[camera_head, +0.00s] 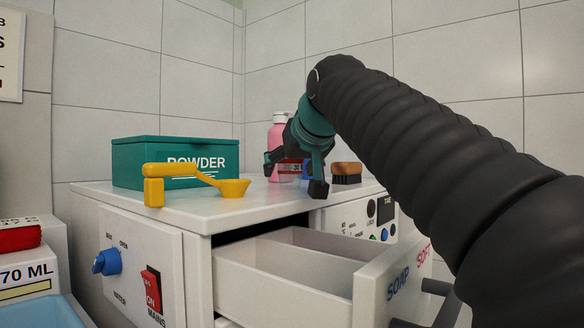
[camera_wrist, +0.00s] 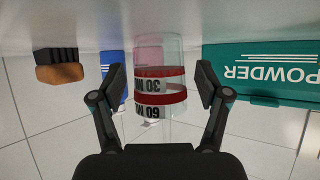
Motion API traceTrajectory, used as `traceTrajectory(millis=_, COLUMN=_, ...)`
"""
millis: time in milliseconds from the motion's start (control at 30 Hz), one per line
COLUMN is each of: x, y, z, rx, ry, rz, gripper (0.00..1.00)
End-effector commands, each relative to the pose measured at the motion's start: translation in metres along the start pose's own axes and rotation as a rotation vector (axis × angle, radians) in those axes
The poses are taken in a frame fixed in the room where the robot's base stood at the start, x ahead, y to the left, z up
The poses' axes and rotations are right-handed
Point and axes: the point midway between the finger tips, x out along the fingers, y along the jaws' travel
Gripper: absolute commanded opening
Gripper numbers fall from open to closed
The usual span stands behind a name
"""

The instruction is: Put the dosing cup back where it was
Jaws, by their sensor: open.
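The dosing cup (camera_wrist: 160,108) is clear with red bands and printed "30" and "60" marks. It stands upright on the white cabinet top, upside down in the wrist view because that picture is inverted. My gripper (camera_wrist: 161,84) is open, with one finger on each side of the cup; I cannot tell whether either touches it. In the head view my gripper (camera_head: 294,174) is low over the back of the cabinet top. There the cup (camera_head: 289,168) shows only partly between the dark fingers, as a red band and clear wall.
A pink bottle (camera_head: 275,150), a blue item (camera_wrist: 112,72) and a wooden brush (camera_head: 346,171) stand nearby. A green powder box (camera_head: 135,165) and yellow scoop (camera_head: 171,171) are left. The divided drawer (camera_head: 283,294) marked SOAP stands open below.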

Motion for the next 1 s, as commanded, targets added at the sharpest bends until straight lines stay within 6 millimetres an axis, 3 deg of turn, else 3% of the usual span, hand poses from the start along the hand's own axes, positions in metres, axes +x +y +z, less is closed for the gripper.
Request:
traceTrajectory(millis=233, x=-0.011, y=0.0, z=-0.004, rx=0.0, ry=0.002, rz=0.0, gripper=0.75)
traceTrajectory(millis=700, x=-0.097, y=0.0, z=-0.004, rx=0.001, ry=0.0, rz=0.001, gripper=0.75)
traceTrajectory(millis=1000, x=-0.121, y=0.0, z=-0.003, rx=0.002, ry=-0.002, rz=0.001, gripper=0.75)
